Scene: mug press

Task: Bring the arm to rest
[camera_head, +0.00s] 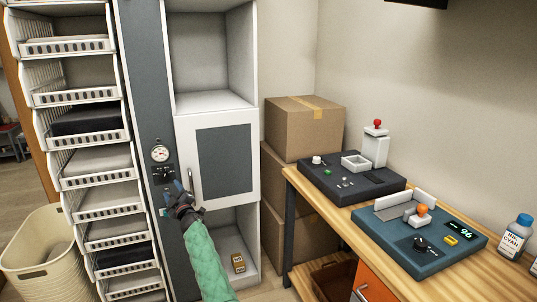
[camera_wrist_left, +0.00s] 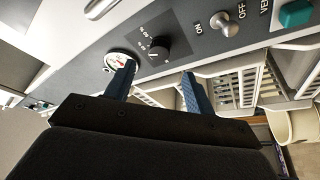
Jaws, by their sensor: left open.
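My left gripper (camera_head: 178,188) is raised in front of the grey control panel (camera_head: 150,100) beside the white cabinet. In the left wrist view its two blue fingers (camera_wrist_left: 158,90) are apart with nothing between them. A black knob (camera_wrist_left: 157,48) and a round gauge (camera_wrist_left: 118,60) show just beyond the fingers. A metal toggle switch (camera_wrist_left: 222,22) marked ON and OFF and a green button (camera_wrist_left: 296,13) sit further along the panel. I cannot tell whether the fingers touch the panel. My right gripper is not in view.
A closed cabinet door (camera_head: 224,160) with a vertical handle is right of the gripper. Racks of white trays (camera_head: 95,165) and a beige basket (camera_head: 32,255) stand left. Cardboard boxes (camera_head: 300,130) and a wooden bench (camera_head: 345,215) with two device boxes are at right.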

